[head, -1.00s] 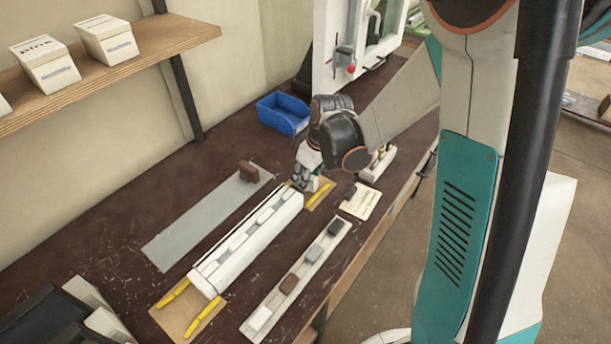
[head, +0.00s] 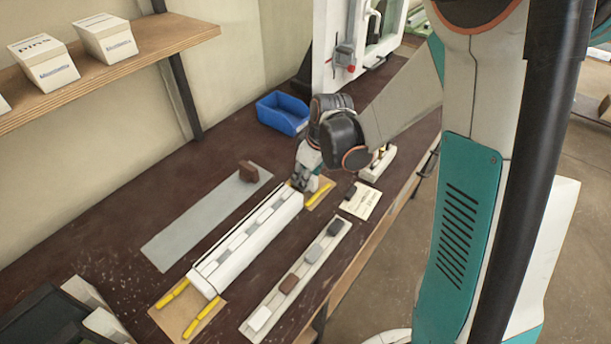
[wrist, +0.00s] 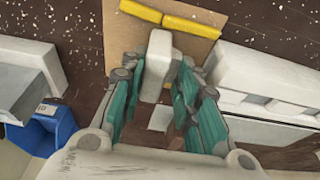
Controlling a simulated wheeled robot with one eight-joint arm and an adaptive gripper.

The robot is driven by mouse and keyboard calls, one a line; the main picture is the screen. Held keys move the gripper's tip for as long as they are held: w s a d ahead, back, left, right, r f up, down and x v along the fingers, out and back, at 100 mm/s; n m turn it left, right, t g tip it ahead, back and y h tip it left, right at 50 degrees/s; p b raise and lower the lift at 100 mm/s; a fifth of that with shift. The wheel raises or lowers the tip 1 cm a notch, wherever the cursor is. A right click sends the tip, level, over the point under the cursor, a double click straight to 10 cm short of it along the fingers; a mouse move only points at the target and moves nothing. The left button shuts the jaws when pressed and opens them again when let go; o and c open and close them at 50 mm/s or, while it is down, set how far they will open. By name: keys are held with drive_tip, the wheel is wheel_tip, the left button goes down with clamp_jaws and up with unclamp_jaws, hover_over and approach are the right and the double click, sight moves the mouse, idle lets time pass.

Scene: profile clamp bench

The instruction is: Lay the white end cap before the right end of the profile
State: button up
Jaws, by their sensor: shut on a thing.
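My gripper (wrist: 156,85) is shut on a pale block, the white end cap (wrist: 163,52), and points down at the far right end of the profile. In the wrist view the cap is between the fingers, over the brown pad (wrist: 205,32) with yellow strips. I cannot tell whether it touches the pad. The white profile (head: 240,262) lies lengthwise on the bench, with several pale pieces along its top; its end also shows in the wrist view (wrist: 250,72), beside the fingers and apart from them. In the head view my gripper (head: 302,184) hides the cap.
A rail (head: 275,303) with white, brown and grey blocks lies in front of the profile. A grey strip (head: 190,232) with a brown block (head: 248,171) lies behind. A blue bin (head: 283,113) and a card (head: 362,204) are near my gripper. Another pad (head: 205,312) lies at the left end.

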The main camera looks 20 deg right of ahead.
drive_tip(key=shift+f, duration=0.15)
drive_tip(key=shift+f+b, duration=0.1)
drive_tip(key=shift+b, duration=0.2)
drive_tip(key=o, duration=1)
drive_tip(key=shift+r+p, duration=2.95)
drive_tip(key=shift+r, duration=1.1)
